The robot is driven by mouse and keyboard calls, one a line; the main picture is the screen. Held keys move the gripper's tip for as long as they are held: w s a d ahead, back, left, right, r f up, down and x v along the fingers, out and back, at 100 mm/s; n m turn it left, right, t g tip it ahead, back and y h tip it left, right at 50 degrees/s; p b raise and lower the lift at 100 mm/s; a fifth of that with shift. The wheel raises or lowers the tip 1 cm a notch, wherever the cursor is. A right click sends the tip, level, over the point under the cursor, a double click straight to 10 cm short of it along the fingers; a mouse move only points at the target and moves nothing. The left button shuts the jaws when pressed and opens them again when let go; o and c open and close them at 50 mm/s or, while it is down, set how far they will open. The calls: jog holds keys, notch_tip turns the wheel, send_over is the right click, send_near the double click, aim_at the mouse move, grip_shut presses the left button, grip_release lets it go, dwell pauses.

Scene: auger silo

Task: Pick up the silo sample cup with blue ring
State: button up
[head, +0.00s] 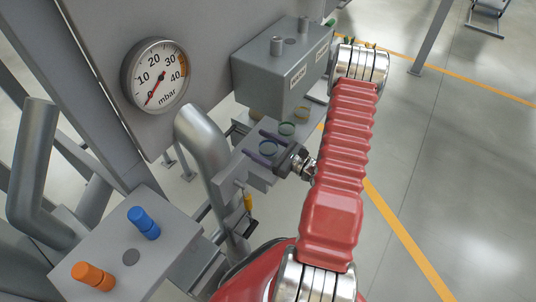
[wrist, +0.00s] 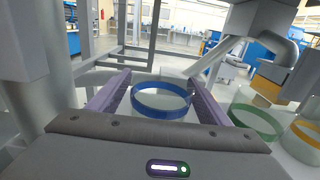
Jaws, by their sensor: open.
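The sample cup with the blue ring (wrist: 161,101) stands between the two purple fingers of my gripper (wrist: 160,80) in the wrist view. The fingers are open, one on each side of the cup, and a gap shows on both sides. The cup's near lower part is hidden by the gripper body. In the head view my gripper (head: 269,147) reaches left over a grey shelf (head: 258,182), with the cup small between its fingers.
To the right in the wrist view stand a cup with a green ring (wrist: 256,122) and a cup with an orange ring (wrist: 308,132), close to the right finger. In the head view a grey box (head: 285,75) overhangs behind, and a bent pipe (head: 204,140) rises left of the shelf.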

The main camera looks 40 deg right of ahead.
jog(key=shift+c, duration=0.2)
dwell(0.3)
jog(key=c, duration=1.1)
